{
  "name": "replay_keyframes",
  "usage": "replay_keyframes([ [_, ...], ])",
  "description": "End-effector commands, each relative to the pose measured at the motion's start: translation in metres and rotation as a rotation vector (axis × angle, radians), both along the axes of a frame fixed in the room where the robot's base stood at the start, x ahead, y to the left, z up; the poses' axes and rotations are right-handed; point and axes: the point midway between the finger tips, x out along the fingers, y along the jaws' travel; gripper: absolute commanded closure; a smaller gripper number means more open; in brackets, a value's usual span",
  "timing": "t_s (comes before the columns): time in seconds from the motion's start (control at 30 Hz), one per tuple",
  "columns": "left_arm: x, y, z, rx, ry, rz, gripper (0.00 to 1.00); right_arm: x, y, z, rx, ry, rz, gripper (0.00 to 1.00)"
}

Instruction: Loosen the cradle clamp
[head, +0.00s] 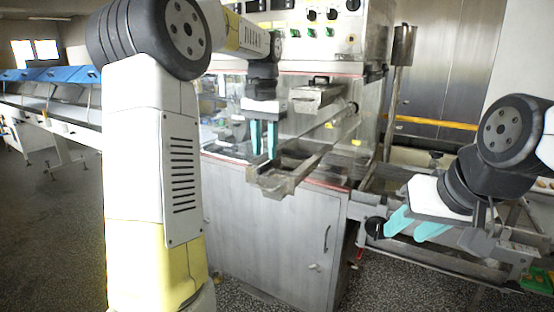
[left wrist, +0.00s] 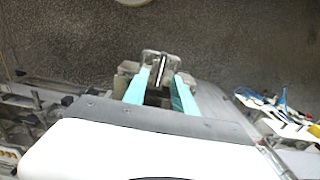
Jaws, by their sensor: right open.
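A round black knob (head: 375,227) sits on the metal frame at the right of the machine; it may be the cradle clamp, but I cannot tell for sure. My right gripper (head: 403,236) is open and empty, its teal fingers pointing down and left just right of the knob, apart from it as far as I see. My left gripper (head: 264,155) hangs fingers-down over the end of a metal trough (head: 270,182). Its fingers are apart. In the left wrist view a metal bracket (left wrist: 158,66) shows beyond and between the left fingertips (left wrist: 159,88); contact is unclear.
A grey cabinet (head: 265,240) with a control panel (head: 325,30) stands in the middle. A small handled metal box (head: 316,93) is behind the trough. A T-shaped handle (head: 436,157) rises behind my right arm. A conveyor (head: 50,100) stands far left; the speckled floor before it is clear.

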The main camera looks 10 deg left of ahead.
Motion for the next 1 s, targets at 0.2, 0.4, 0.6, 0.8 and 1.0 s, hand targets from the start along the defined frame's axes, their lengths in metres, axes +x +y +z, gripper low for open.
replay_keyframes([
  [0.2,-0.001,0.0,-0.028,0.0,0.001,0.001,0.67,0.0,0.0,0.0,0.0,0.0,0.0,0.59],
  [0.4,0.0,0.0,-0.035,0.0,-0.001,0.001,0.67,0.0,0.0,0.0,0.0,0.0,0.0,0.59],
  [0.6,0.0,0.0,-0.035,0.0,-0.001,0.001,0.73,0.0,0.0,0.0,0.0,0.0,0.0,0.59],
  [0.8,0.0,0.0,-0.035,0.0,-0.001,0.001,1.0,0.0,0.0,0.0,0.0,0.0,0.0,0.59],
  [1.0,0.0,0.0,-0.035,-0.001,-0.002,0.003,1.0,0.0,0.0,0.0,0.0,0.0,0.0,0.59],
])
